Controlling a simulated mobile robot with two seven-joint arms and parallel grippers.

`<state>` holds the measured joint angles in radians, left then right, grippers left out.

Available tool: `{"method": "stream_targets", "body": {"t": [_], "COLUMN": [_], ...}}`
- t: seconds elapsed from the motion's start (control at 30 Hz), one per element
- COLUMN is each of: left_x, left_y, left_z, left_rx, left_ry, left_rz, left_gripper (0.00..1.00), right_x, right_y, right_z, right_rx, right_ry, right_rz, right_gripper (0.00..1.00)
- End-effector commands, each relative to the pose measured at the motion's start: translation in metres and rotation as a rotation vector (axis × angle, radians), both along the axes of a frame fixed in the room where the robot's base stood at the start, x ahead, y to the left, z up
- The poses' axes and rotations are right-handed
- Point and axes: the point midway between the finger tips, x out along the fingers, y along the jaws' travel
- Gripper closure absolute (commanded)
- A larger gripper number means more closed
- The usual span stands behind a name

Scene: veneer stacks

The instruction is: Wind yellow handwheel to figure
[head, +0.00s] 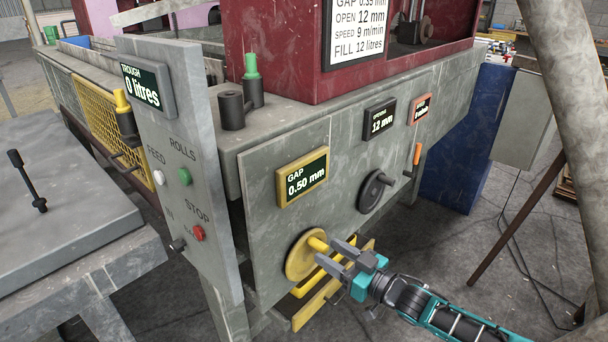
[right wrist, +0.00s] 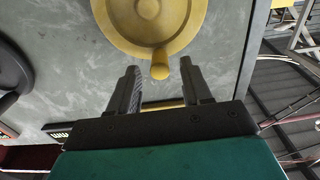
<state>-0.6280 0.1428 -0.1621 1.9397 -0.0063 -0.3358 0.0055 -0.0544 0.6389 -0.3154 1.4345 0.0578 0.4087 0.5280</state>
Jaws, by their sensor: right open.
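The yellow handwheel (head: 303,256) sits on the grey machine panel below the yellow-framed GAP display (head: 302,177), which reads 0.50 mm. A sign (head: 362,30) above lists a gap that looks like 0.35 mm. The wheel's yellow handle (head: 318,244) sticks out from its rim toward my right gripper (head: 340,259). In the right wrist view, the handwheel (right wrist: 118,32) is ahead and the handle (right wrist: 160,66) lies between and just beyond the open fingertips (right wrist: 158,70). The fingers look apart from the handle. My left gripper is not in view.
A dark handwheel (head: 375,190) is up and right on the panel, below the 12 mm display (head: 380,121). An orange lever (head: 417,154) is further right. The STOP panel (head: 185,180) stands out at left.

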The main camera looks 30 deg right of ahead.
Motion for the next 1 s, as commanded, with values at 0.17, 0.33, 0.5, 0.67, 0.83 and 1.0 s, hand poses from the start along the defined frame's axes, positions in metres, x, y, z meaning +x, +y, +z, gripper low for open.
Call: {"method": "stream_targets", "body": {"t": [0.17, 0.33, 0.5, 0.67, 0.83, 1.0], "left_x": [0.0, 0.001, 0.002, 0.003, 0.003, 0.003], "left_y": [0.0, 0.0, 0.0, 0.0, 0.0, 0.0], "left_z": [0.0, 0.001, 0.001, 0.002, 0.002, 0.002], "left_rx": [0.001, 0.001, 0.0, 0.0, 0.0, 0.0], "left_ry": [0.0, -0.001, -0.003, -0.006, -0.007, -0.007], "left_rz": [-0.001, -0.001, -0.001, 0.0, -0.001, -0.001], "left_gripper": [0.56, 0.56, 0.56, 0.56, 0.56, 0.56], "right_x": [-0.018, -0.034, -0.044, -0.045, -0.045, -0.045], "right_y": [-0.007, -0.014, -0.018, -0.019, -0.019, -0.018], "right_z": [0.0, -0.001, 0.0, 0.001, 0.0, 0.0], "right_rx": [0.0, 0.001, 0.0, 0.0, 0.0, 0.001], "right_ry": [0.001, 0.002, -0.001, -0.001, -0.001, 0.0], "right_rz": [0.0, 0.0, 0.001, 0.0, 0.0, 0.0], "right_gripper": [0.51, 0.51, 0.51, 0.51, 0.51, 0.51]}}
